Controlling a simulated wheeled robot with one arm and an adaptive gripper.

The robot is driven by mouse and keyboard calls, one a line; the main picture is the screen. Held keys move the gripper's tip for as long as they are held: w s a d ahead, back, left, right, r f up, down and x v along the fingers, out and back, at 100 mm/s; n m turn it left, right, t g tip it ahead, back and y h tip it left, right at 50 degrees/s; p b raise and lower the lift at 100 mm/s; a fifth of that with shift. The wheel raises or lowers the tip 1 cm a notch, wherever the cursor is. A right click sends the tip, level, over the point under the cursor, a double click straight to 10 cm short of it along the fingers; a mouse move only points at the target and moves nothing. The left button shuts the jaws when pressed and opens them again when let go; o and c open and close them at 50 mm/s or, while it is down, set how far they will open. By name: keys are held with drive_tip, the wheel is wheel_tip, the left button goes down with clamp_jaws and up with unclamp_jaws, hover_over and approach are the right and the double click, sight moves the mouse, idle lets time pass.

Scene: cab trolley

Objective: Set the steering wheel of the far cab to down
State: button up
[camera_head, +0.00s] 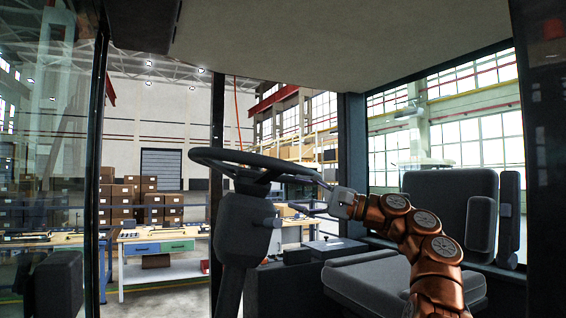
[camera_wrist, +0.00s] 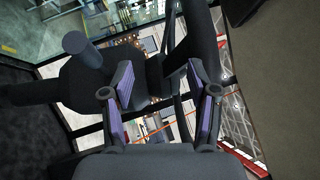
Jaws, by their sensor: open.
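The black steering wheel (camera_head: 232,155) sits on a grey column (camera_head: 243,228) inside the cab, in the middle of the head view. Its rim appears nearly level, tilted slightly. A short stub (camera_head: 271,222) sticks out of the column's right side. My gripper (camera_head: 322,184) is at the right end of the rim, reached by my copper arm. In the wrist view, my gripper (camera_wrist: 161,82) has its two purple-padded fingers apart. The dark rim (camera_wrist: 199,38) passes close to the right finger. The column (camera_wrist: 88,82) is at the left. I cannot tell whether a finger touches the rim.
A dark seat (camera_head: 365,283) with a backrest (camera_head: 437,207) and armrest (camera_head: 480,223) stands right of the wheel, close to my arm. Cab posts (camera_head: 217,125) frame the opening. Outside are a workbench (camera_head: 160,262) and stacked boxes (camera_head: 130,198).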

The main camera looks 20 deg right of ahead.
sight(289, 169)
drive_tip(key=r, duration=0.1)
drive_tip(key=s+d+r+n+p, duration=0.1)
drive_tip(key=r, duration=0.1)
drive_tip(key=s+r+n+p, duration=0.1)
drive_tip(key=r, duration=0.1)
drive_tip(key=shift+s+d+t, duration=0.25)
drive_tip(key=shift+d+t, duration=0.05)
drive_tip(key=shift+d, duration=0.05)
drive_tip(key=shift+f+p+x, duration=0.2)
drive_tip(key=shift+p+x, duration=0.9)
drive_tip(key=shift+x, duration=2.7)
drive_tip(key=shift+n, duration=0.3)
clamp_jaws()
